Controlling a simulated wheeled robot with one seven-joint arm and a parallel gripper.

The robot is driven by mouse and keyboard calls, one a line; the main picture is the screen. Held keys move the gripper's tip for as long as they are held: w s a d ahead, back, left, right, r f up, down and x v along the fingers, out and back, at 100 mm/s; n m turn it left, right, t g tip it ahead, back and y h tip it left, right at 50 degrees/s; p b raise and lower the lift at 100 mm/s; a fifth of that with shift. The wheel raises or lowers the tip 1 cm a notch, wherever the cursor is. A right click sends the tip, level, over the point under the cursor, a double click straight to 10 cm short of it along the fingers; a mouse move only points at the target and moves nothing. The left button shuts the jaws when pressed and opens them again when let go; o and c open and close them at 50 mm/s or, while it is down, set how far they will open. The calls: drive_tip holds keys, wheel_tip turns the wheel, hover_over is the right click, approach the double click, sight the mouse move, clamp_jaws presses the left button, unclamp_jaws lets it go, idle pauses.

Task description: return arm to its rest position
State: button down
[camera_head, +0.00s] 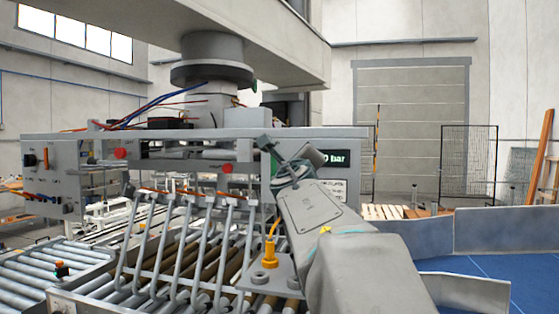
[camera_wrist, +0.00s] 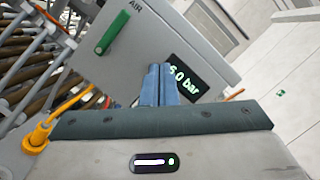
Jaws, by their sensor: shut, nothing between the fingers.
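My arm (camera_head: 330,235) reaches from the lower right of the head view up to the machine's front. Its end is in front of the grey air panel, and its fingers are hard to make out there. In the wrist view my gripper (camera_wrist: 158,84) has its blue-grey fingers together with nothing between them. They point at the grey air panel (camera_wrist: 150,50), covering a little of its display (camera_wrist: 184,83), which reads about 6.0 bar. A green handle (camera_wrist: 112,33) sits on the panel, left of the fingers. I cannot tell whether the fingers touch the panel.
An orange fitting with a cable (camera_head: 270,256) stands on a plate below the panel. Sloped grey bars (camera_head: 190,250) and a roller conveyor (camera_head: 45,265) lie left of my arm.

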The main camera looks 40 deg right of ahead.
drive_tip(key=shift+f, duration=0.1)
idle(0.5)
drive_tip(key=s+a+f+m+g+y, duration=0.25)
drive_tip(key=a+f+m, duration=0.35)
drive_tip(key=f+m, duration=0.6)
drive_tip(key=s+a+f+m+g+y, duration=0.25)
drive_tip(key=a+f+m, duration=0.45)
drive_tip(key=f+m, duration=0.4)
drive_tip(key=s+a+f+m+g+y, duration=0.3)
drive_tip(key=s+a+f+m, duration=0.3)
drive_tip(key=a+f, duration=0.3)
drive_tip(key=s+a+f+m+g+y+b, duration=0.1)
drive_tip(key=s+a+f+m+g+y, duration=0.2)
drive_tip(key=f, duration=0.8)
drive_tip(key=s+a+m+y, duration=0.2)
drive_tip(key=s+a+m, duration=0.2)
drive_tip(key=a+m, duration=0.1)
drive_tip(key=shift+a, duration=0.85)
drive_tip(key=shift+w+r, duration=0.1)
drive_tip(key=shift+w, duration=0.05)
